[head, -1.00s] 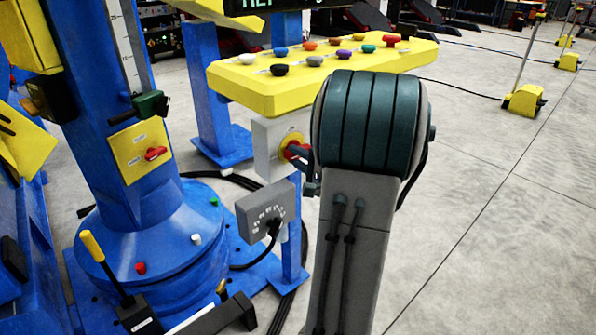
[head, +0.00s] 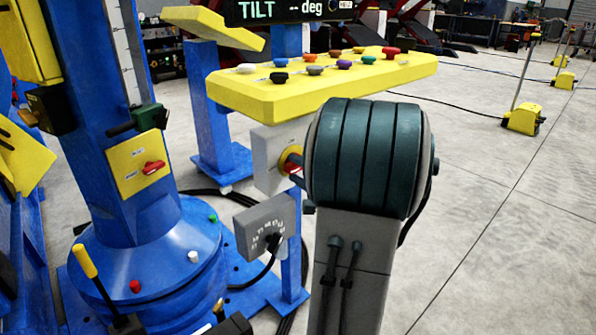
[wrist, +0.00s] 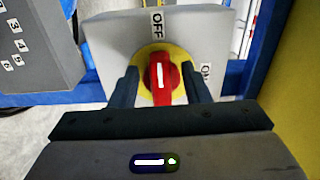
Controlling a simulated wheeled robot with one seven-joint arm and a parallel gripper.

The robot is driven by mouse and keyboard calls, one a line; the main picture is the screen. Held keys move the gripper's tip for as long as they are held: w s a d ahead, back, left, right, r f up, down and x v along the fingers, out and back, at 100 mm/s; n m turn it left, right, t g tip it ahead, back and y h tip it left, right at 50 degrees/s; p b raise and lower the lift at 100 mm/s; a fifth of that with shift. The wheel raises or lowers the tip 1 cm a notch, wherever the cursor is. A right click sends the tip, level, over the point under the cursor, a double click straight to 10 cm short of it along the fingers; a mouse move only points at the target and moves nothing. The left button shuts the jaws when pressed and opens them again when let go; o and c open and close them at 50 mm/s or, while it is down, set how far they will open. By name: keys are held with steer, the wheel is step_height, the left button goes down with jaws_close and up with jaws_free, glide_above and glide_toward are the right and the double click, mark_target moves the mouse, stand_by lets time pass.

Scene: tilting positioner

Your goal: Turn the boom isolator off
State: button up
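A grey isolator box (wrist: 110,35) carries a red rotary handle (wrist: 161,80) on a yellow disc (wrist: 143,60). Its OFF label is above the handle and its ON label to the right in the wrist view. The handle's white line runs upright, in line with OFF. My gripper (wrist: 160,87) is open, one dark finger on each side of the handle, with gaps showing. In the head view the box (head: 268,160) stands below the yellow button panel, and my arm hides most of the gripper. A second red handle (head: 153,167) sits on the blue column's yellow plate. No isolator name is readable.
The yellow panel (head: 290,97) bears several coloured buttons. A grey selector box (head: 262,225) with a cable is below the isolator; its numbers show in the wrist view (wrist: 30,50). A yellow-tipped lever (head: 85,262) stands at lower left.

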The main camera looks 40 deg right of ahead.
steer(key=s+d+p, duration=0.1)
steer(key=s, duration=1.2)
steer(key=shift+s+p, duration=0.3)
steer(key=shift+s, duration=0.1)
steer(key=shift+r, duration=0.1)
steer(key=a+r+n+g+y+p, duration=0.45)
steer(key=a+g+p, duration=0.3)
steer(key=a, duration=0.55)
steer(key=a+r+n+g+y+p, duration=0.3)
steer(key=a+r+n+g+p, duration=0.25)
steer(key=a+p, duration=0.5)
steer(key=s+a+r+n+g+h+p, duration=0.1)
steer(key=s+a+r+n+h+p, duration=0.1)
steer(key=r+p, duration=0.4)
steer(key=s+a+r+n+g+h+p, duration=0.1)
steer(key=s+a+r+n+h+p, duration=0.1)
steer(key=r+h+p, duration=0.4)
step_height(320, 180, up, 2)
steer(key=a+n, duration=0.1)
steer(key=n, duration=0.1)
steer(key=shift+s+a+n+h, duration=0.15)
steer(key=shift+s+n+h, duration=0.1)
steer(key=shift+n+h, duration=0.15)
